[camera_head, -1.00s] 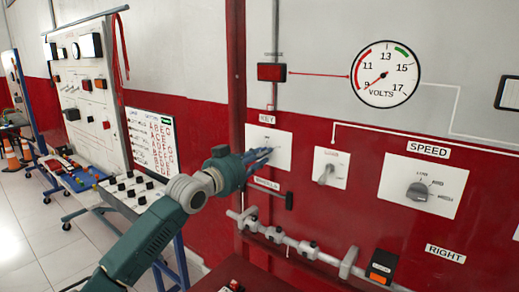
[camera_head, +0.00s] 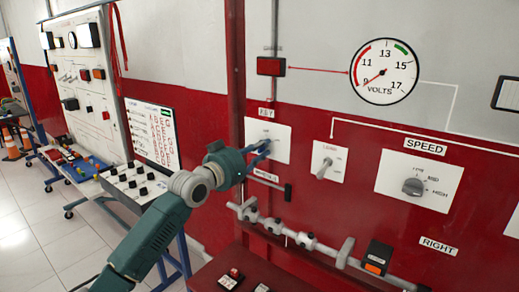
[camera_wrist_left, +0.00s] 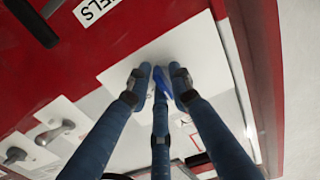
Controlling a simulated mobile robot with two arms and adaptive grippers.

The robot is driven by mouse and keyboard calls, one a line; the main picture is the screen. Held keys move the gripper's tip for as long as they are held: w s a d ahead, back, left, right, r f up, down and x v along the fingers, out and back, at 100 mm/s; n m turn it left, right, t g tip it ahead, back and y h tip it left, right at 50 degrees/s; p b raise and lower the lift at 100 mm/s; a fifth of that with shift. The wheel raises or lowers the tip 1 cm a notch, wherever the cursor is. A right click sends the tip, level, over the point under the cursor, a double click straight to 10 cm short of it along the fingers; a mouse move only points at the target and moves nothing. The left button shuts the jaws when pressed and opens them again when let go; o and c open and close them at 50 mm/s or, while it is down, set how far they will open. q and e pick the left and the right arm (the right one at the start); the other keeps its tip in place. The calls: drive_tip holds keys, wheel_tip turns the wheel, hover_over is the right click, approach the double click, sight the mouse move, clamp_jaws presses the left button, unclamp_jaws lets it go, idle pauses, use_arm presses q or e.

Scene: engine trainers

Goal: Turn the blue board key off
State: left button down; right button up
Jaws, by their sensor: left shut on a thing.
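The key panel is a white plate (camera_head: 280,143) with a "KEY" label above it, on the red wall board. My left gripper (camera_head: 258,150) reaches it from the left, and its fingers cover the key in the head view. In the left wrist view, a blue key (camera_wrist_left: 161,78) stands between the fingertips of my left gripper (camera_wrist_left: 162,88), close to the white plate. The fingers are shut on it. The key's exact angle is hard to read. My right gripper is in neither view.
To the right of the key are a white plate with a grey lever (camera_head: 323,169) and a speed knob (camera_head: 413,187). Below runs a grey pipe (camera_head: 300,240). A volt gauge (camera_head: 384,72) and a red lamp (camera_head: 271,66) are above. Another trainer stand (camera_head: 150,180) is at the left.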

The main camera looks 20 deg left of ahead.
use_arm(q)
drive_tip(key=shift+d+f, duration=0.15)
drive_tip(key=shift+f, duration=0.05)
drive_tip(key=c, duration=1.9)
unclamp_jaws()
drive_tip(key=shift+c, duration=0.2)
drive_tip(key=shift+o, duration=1)
drive_tip(key=shift+d+r, duration=0.1)
drive_tip(key=shift+d, duration=0.05)
drive_tip(key=v, duration=1.2)
drive_tip(key=shift+w, duration=0.1)
